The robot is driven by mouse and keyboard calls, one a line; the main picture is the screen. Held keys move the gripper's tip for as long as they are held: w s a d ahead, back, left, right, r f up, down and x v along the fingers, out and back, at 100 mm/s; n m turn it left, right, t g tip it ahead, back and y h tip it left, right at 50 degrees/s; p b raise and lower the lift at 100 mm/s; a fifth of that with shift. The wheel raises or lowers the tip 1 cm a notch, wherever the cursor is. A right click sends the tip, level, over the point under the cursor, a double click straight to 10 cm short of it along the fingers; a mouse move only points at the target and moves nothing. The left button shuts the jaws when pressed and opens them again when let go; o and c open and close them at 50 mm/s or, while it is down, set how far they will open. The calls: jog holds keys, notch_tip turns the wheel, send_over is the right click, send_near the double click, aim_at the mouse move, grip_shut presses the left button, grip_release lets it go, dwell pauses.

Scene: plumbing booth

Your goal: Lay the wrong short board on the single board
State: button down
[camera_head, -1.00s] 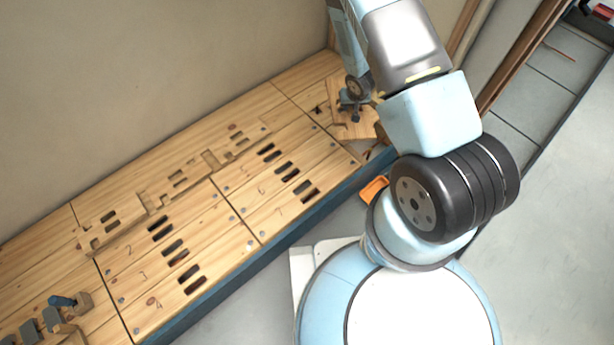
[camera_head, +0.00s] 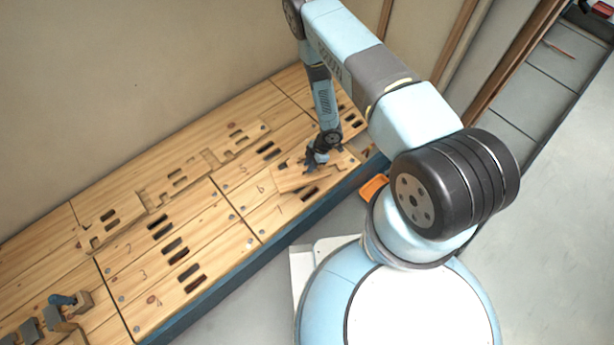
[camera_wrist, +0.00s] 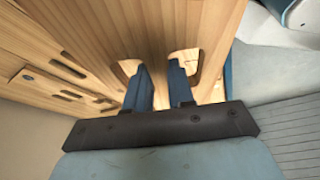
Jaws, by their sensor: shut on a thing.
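My gripper (camera_head: 315,163) is shut on a short pale wooden board (camera_head: 296,180). In the head view the board hangs over the right-hand bench panel and partly covers the slots there. In the wrist view my two blue fingers (camera_wrist: 160,88) go into two openings of the board (camera_wrist: 160,35), gripping the strip between them. I cannot tell how high the board is above the bench. Slotted boards lie in a row along the back: left (camera_head: 110,222), middle (camera_head: 180,178) and right (camera_head: 243,139). Which one is the single board is unclear.
The wooden bench (camera_head: 45,243) has numbered rows of dark slots and a blue front edge (camera_head: 222,277). Blue-handled and grey tools (camera_head: 62,302) stand at the front left. An orange item (camera_head: 374,188) is beside the bench edge. A plain wall rises behind.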

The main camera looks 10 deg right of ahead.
jog(key=s+a+f+n+g, duration=0.1)
jog(key=s+a+f+n, duration=0.1)
jog(key=s+f+n, duration=0.15)
send_over(305, 191)
jog(key=d, duration=0.1)
jog(key=shift+h, duration=0.3)
jog(key=shift+w+f, duration=0.25)
jog(key=shift+f, duration=1.15)
jog(key=shift+w+f, duration=0.2)
jog(key=shift+f, duration=1.2)
jog(key=shift+d, duration=0.15)
jog(key=shift+f, duration=1.75)
jog(key=c, duration=0.9)
grip_release()
jog(key=v, duration=1.3)
jog(key=shift+w+d+r, duration=0.1)
jog(key=shift+w+r, duration=0.15)
jog(key=shift+w, duration=0.1)
